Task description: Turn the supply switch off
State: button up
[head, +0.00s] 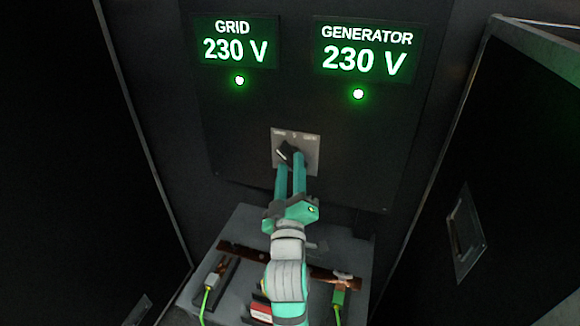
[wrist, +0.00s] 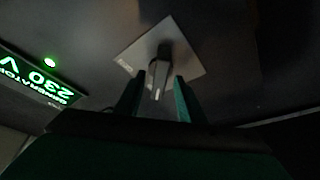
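The supply switch is a black rotary knob (head: 285,151) on a pale square plate (head: 310,150) in the dark panel. Its handle leans toward the upper left, toward the left one of the plate's small labels, which are too small to read surely. My gripper (head: 291,164) reaches up to it with its two teal fingers apart. In the wrist view the knob (wrist: 158,75) lies between the fingertips of my gripper (wrist: 160,88), with a visible gap on each side. I cannot tell how far the fingertips reach past the knob.
Above the switch, displays read GRID 230 V (head: 235,42) and GENERATOR 230 V (head: 366,50), each with a lit green lamp. Below the panel a grey box (head: 240,230) carries a copper bar and green cables. Dark doors stand open on both sides.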

jog(key=shift+w+r, duration=0.15)
jog(key=shift+w, duration=0.35)
grip_shut()
jog(key=shift+m, duration=0.4)
jog(key=m, duration=0.1)
jog(key=m+h, duration=0.1)
jog(key=m, duration=0.1)
jog(key=m+h, duration=0.1)
jog(key=shift+a+t, duration=0.25)
jog(key=shift+t, duration=0.05)
jog(key=shift+f+m+h, duration=0.1)
jog(key=shift+m+h, duration=0.85)
jog(key=shift+m, duration=0.95)
jog(key=shift+f+m+h, duration=0.1)
jog(key=shift+m+h, duration=0.85)
jog(key=shift+m, duration=0.95)
